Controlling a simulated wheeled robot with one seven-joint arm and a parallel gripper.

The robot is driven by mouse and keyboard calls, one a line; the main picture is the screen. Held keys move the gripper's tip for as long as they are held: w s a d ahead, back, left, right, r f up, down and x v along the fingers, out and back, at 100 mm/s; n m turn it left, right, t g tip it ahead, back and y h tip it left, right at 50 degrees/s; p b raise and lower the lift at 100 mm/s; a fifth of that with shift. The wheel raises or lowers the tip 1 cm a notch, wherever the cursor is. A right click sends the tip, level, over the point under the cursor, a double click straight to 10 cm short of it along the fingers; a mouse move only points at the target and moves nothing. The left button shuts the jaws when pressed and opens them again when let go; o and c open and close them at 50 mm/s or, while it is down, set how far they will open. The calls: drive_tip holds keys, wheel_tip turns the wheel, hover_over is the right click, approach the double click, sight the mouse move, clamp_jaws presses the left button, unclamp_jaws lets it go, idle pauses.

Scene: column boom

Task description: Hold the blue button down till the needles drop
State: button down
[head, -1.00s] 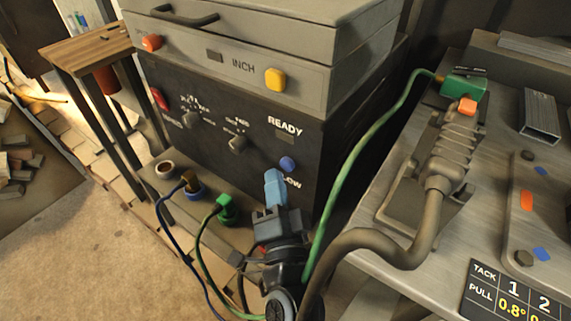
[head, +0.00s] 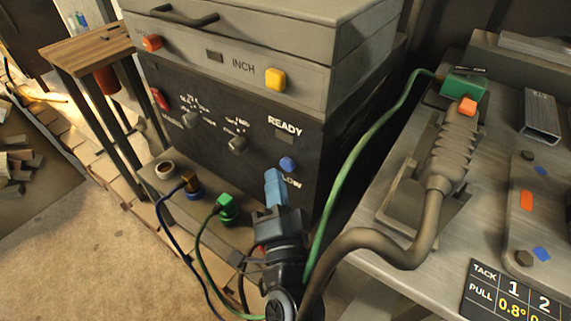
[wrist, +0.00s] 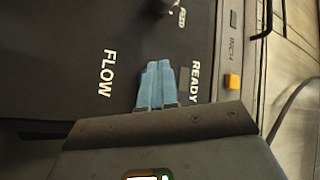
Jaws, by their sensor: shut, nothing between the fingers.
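The blue button (head: 288,163) is on the dark front panel of the welding machine, between the words READY and FLOW. My gripper (head: 272,172) has light blue fingers, shut with nothing between them. In the head view the fingertips are just left of and below the button, very near it. I cannot tell whether they touch the panel. I see no gauge needles in either view.
The panel has grey knobs (head: 238,145) and a red button (head: 160,99). Above it are an orange button (head: 152,43) and a yellow button (head: 275,79). A green hose (head: 346,165) and a thick grey cable (head: 385,246) run close right of my arm. A metal bench (head: 395,180) stands at right.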

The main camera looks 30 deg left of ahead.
drive_tip(key=shift+w, duration=0.1)
drive_tip(key=shift+w+b, duration=0.35)
drive_tip(key=shift+b, duration=0.05)
drive_tip(key=shift+w+d+b, duration=0.1)
drive_tip(key=shift+w+b, duration=0.35)
drive_tip(key=shift+w, duration=0.05)
idle(1.7)
idle(2.0)
drive_tip(key=shift+s+p, duration=0.95)
